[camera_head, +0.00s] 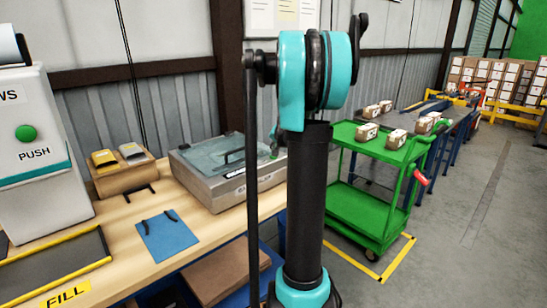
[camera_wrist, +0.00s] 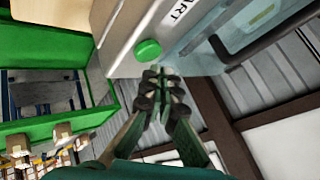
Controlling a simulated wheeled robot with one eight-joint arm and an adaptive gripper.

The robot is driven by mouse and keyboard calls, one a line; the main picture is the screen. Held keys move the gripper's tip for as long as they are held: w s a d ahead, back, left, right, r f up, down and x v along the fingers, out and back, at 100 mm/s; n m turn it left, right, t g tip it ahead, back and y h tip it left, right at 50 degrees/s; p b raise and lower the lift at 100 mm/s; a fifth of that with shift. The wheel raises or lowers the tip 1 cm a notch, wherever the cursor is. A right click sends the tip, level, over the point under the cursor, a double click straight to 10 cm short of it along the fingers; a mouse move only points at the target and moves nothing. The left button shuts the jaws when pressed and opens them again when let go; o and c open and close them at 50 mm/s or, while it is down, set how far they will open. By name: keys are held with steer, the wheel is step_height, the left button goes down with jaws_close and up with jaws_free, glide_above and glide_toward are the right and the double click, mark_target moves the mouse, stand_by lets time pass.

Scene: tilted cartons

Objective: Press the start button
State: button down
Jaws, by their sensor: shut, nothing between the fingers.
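In the wrist view a round green button (camera_wrist: 148,51) sits on the grey front of a machine (camera_wrist: 125,30), beside a label (camera_wrist: 178,14) whose visible letters read "ART". My gripper (camera_wrist: 158,76) is shut and empty. Its fingertips appear just below the button in the picture; I cannot tell whether they touch it. In the head view the machine with a clear lid (camera_head: 180,153) stands on the wooden bench, partly behind my arm. My arm hides most of the area by its right end, and the gripper is not clearly visible there.
A white dispenser (camera_head: 40,190) with another green button (camera_head: 26,133), marked "PUSH", stands at the left. A blue mat (camera_head: 165,240) and a wooden stand (camera_head: 120,180) are on the bench (camera_head: 115,212). A green cart (camera_head: 365,205) with small cartons stands right of my arm.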

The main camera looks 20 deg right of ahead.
steer(key=shift+f, duration=0.2)
steer(key=shift+f, duration=0.2)
steer(key=shift+f, duration=0.45)
stand_by(0.9)
steer(key=shift+r, duration=0.85)
steer(key=shift+r, duration=2.5)
